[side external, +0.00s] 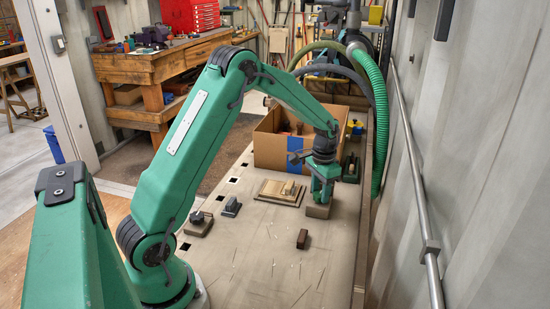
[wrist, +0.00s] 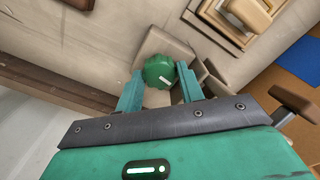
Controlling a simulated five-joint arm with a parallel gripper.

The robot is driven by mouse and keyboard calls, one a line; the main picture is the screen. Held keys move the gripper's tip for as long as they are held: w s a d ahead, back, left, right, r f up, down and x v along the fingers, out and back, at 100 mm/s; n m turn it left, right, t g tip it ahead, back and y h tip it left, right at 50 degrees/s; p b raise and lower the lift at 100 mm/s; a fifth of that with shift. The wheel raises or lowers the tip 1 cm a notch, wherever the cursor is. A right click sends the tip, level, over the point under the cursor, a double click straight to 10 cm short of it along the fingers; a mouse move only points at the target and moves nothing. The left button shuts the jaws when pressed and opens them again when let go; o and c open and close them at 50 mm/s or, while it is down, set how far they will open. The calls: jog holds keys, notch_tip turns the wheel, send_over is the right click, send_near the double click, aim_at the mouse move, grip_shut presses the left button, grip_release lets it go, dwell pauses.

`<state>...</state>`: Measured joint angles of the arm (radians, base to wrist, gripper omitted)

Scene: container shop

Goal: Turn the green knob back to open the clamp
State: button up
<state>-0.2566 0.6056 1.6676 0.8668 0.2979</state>
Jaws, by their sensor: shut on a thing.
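The green knob (wrist: 160,71) is round with a small white mark and sits between my two fingers in the wrist view. My gripper (wrist: 159,80) is shut on it, one finger on each side. Under the knob is the tan-grey block of the clamp (wrist: 162,42); the block also shows in the side view (side external: 318,211), on the bench below my gripper (side external: 322,193). My gripper points down there and hides the knob. The clamp's jaw and anything in it are mostly hidden, so I cannot tell how far it is open.
A wooden board with a fitting (side external: 275,193) lies left of the clamp. A small dark brown block (side external: 302,239) lies in front. A cardboard box (side external: 270,152) with blue tape stands behind. Two small fixtures (side external: 198,223) (side external: 231,207) sit further left. The bench front is mostly clear.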

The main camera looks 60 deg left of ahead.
aim_at(320, 194)
jog(key=o, duration=1)
jog(key=shift+s+f, duration=0.1)
jog(key=shift+r, duration=4.05)
